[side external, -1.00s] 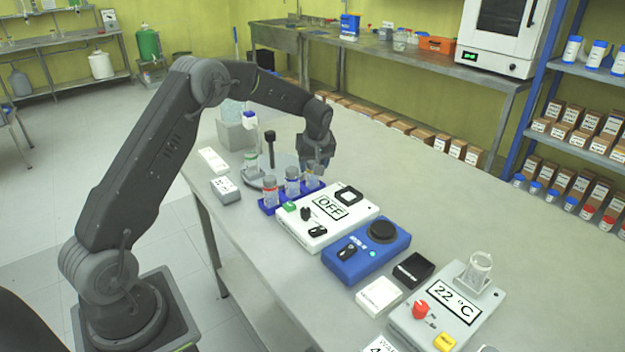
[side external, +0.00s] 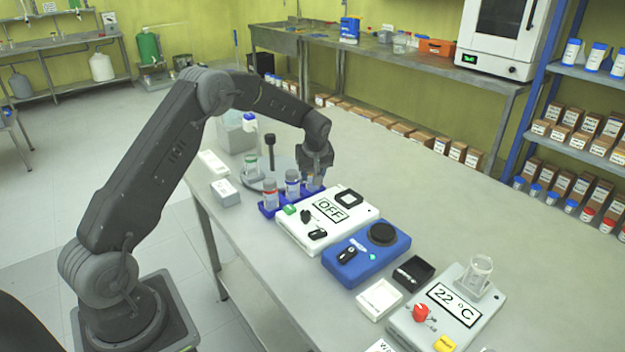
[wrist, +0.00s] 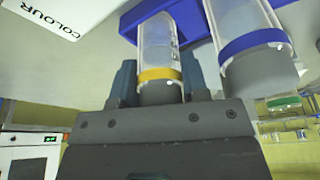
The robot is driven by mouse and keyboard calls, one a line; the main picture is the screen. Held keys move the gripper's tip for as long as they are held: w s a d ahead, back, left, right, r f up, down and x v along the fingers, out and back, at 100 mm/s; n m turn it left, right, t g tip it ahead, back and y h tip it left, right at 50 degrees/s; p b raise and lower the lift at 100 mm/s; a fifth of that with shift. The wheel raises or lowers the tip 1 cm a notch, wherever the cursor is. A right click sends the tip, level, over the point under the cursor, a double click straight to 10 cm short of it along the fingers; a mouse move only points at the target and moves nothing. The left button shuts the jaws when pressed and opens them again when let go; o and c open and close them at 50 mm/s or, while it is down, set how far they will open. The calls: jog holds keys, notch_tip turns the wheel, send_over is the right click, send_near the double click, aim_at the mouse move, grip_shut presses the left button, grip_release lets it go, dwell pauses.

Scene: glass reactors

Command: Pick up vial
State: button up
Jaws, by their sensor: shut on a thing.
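A clear vial with a yellow band and a grey cap (wrist: 160,60) stands between the two fingers of my gripper (wrist: 160,85) in the wrist view. My gripper is shut on it near the cap. The vial's other end meets the blue rack (wrist: 190,22); whether it is still seated there I cannot tell. In the side view my gripper (side external: 316,178) is at the right end of the blue rack (side external: 268,210), and the fingers partly hide this vial. A blue-banded vial (side external: 292,183) and a red-banded vial (side external: 270,193) stand in the rack to its left.
The blue-banded vial (wrist: 250,40) is close beside my gripper. A white device marked OFF (side external: 290,232) stands just in front of the rack. A stand with a dark rod (side external: 270,152) and a green-banded vessel (side external: 251,165) is behind.

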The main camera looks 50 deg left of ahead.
jog(key=shift+r, duration=0.1)
jog(key=shift+r, duration=0.75)
notch_tip(320, 180, up, 3)
jog(key=shift+a+f, duration=0.1)
jog(key=shift+f, duration=0.05)
jog(key=s+a+r, duration=0.6)
jog(key=s+a, duration=0.1)
jog(key=s, duration=0.2)
jog(key=w+d+m+t+h, duration=0.1)
jog(key=w+d+m, duration=0.25)
jog(key=d, duration=1.45)
jog(key=w+d+m, duration=0.3)
jog(key=w+d, duration=0.2)
jog(key=d, duration=1.2)
jog(key=shift+n, duration=0.35)
jog(key=shift+s+d+f, duration=0.1)
jog(key=shift+s+f, duration=0.05)
jog(key=shift+f, duration=0.9)
jog(key=shift+s+f, duration=0.1)
jog(key=shift+f, duration=0.9)
jog(key=shift+f, duration=0.85)
